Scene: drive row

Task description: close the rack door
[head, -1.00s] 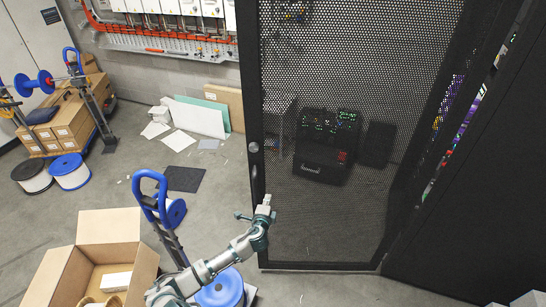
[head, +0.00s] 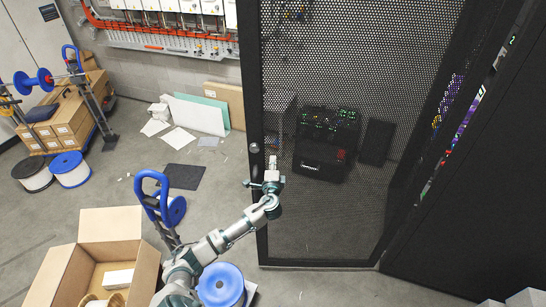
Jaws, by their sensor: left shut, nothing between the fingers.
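The rack door (head: 350,220) is a black mesh panel in a dark frame, standing ajar in the middle of the head view. A gap with coloured lights shows between it and the black rack (head: 470,210) on the right. A round lock (head: 254,148) and a dark handle sit on the door's left frame. My left gripper (head: 273,162) is shut and empty, in front of the door's left edge beside the handle, which it partly covers. I cannot tell whether it touches the door. My right gripper is not in view.
An open cardboard box (head: 100,245), a blue hand truck (head: 165,195) and a blue spool (head: 221,285) stand on the floor at lower left. Flat panels (head: 200,115) lean on the back wall. Dark equipment (head: 325,145) shows through the mesh. The floor left of the door is partly clear.

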